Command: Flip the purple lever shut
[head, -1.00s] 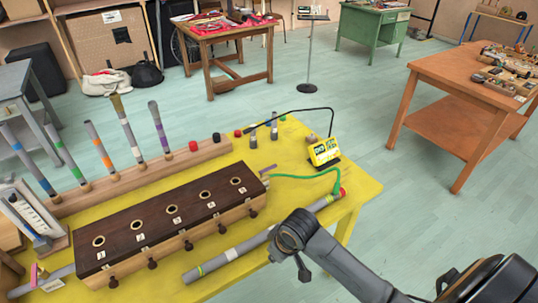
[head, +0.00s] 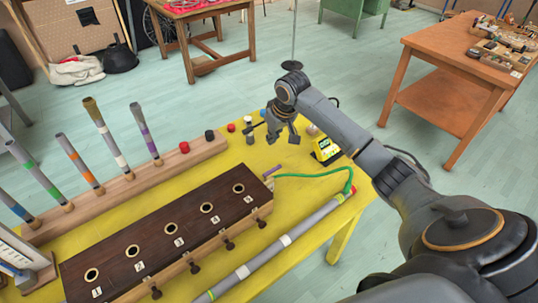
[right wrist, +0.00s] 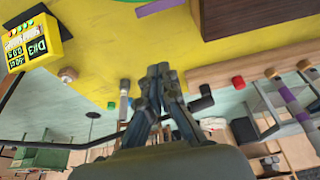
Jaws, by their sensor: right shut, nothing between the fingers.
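The purple lever (head: 272,171) sticks out from the right end of the long wooden box (head: 160,232), which has a dark top with several numbered holes. In the head view it points up and to the right from the box's end. My right gripper (head: 262,137) hangs over the far right part of the yellow table, beyond the lever and apart from it. Its fingers (right wrist: 160,75) are together and empty in the right wrist view. My left gripper is not in view.
A green hose (head: 318,176) runs from near the lever to a grey pipe (head: 270,252) along the box's front. A yellow meter (head: 326,150) stands to the right. Upright tubes (head: 104,131) line a wooden rail (head: 125,184) behind the box.

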